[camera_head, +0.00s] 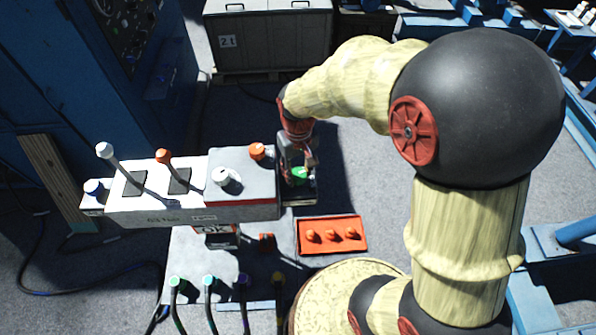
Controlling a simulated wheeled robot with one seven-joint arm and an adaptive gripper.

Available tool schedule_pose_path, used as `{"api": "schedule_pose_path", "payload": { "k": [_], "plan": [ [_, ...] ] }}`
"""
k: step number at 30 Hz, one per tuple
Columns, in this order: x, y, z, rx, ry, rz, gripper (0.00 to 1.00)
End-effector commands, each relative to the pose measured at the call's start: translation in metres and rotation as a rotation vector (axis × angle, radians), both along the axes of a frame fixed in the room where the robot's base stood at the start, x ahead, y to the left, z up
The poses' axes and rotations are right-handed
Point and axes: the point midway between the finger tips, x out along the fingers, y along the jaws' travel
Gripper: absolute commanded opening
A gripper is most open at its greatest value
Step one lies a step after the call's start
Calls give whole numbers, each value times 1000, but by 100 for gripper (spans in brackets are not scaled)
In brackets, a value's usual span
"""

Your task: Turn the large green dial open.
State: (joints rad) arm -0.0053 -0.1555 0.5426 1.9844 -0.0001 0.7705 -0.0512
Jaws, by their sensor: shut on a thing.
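The large green dial (300,175) sits at the right end of the control box, on a small dark-edged plate. It is partly hidden by my gripper (298,168). My gripper points down over the dial from above, at the end of my cream-coloured arm, and is shut on the dial. The finger tips are small and partly covered, so their exact contact is hard to see. I cannot tell the dial's turn angle.
Left of the dial, the grey-white control box (160,212) carries an orange knob (257,151), a white knob (222,176) and two levers. A red panel (332,235) with orange knobs lies in front. Several cables stand at the front left. A grey crate (268,40) is behind.

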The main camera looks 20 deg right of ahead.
Motion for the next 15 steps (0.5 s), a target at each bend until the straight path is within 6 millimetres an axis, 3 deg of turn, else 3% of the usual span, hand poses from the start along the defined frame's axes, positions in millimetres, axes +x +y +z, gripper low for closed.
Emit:
{"api": "schedule_pose_path", "payload": {
  "k": [15],
  "plan": [
    [1, 0, 1, 0, -3, -329, 10]
  ]
}}
